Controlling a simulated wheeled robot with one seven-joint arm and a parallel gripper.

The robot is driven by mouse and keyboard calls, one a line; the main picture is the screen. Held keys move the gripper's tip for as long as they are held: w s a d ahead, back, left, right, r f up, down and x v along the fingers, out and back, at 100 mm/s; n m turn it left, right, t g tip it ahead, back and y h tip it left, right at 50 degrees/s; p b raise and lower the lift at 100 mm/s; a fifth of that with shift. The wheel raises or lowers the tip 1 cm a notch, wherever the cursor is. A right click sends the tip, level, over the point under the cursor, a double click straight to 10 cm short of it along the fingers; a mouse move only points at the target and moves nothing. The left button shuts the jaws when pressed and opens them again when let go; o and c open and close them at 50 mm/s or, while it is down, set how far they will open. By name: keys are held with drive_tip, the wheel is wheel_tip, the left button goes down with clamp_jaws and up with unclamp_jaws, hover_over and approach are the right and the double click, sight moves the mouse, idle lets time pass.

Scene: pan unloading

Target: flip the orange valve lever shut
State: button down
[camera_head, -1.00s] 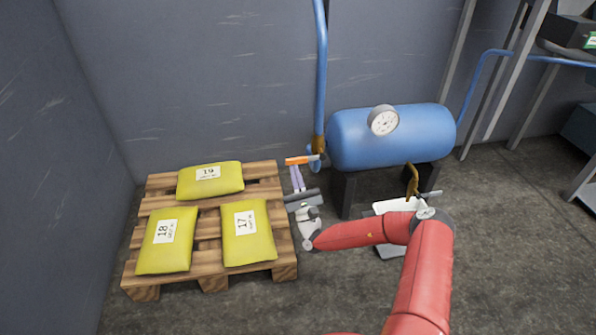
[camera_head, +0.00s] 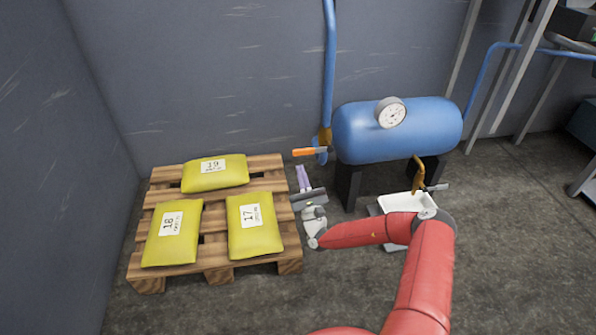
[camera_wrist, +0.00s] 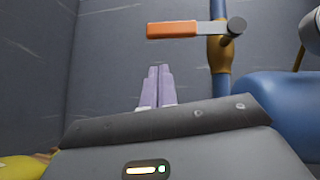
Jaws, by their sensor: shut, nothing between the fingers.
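The orange valve lever (camera_head: 303,152) sticks out to the left, roughly level, from the brass valve (camera_head: 324,137) on the blue pipe, left of the blue tank. In the wrist view the lever (camera_wrist: 172,30) is above and just beyond the fingertips, joined to a grey pivot on the brass valve body (camera_wrist: 219,54). My gripper (camera_head: 302,168) is below the lever in the head view. In the wrist view its pale purple fingers (camera_wrist: 157,70) are together and empty, pointing up toward the lever. A gap shows between fingertips and lever.
The blue tank (camera_head: 430,132) with a round gauge (camera_head: 391,112) stands right of the valve. A wooden pallet (camera_head: 215,274) with yellow sacks (camera_head: 215,173) lies at the left. A white tray (camera_head: 398,204) sits under the tank's brass tap (camera_head: 418,172). Wall space left of the lever is clear.

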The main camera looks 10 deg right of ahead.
drive_tip(key=a+v, duration=0.1)
drive_tip(key=v, duration=0.9)
drive_tip(key=shift+f, duration=0.4)
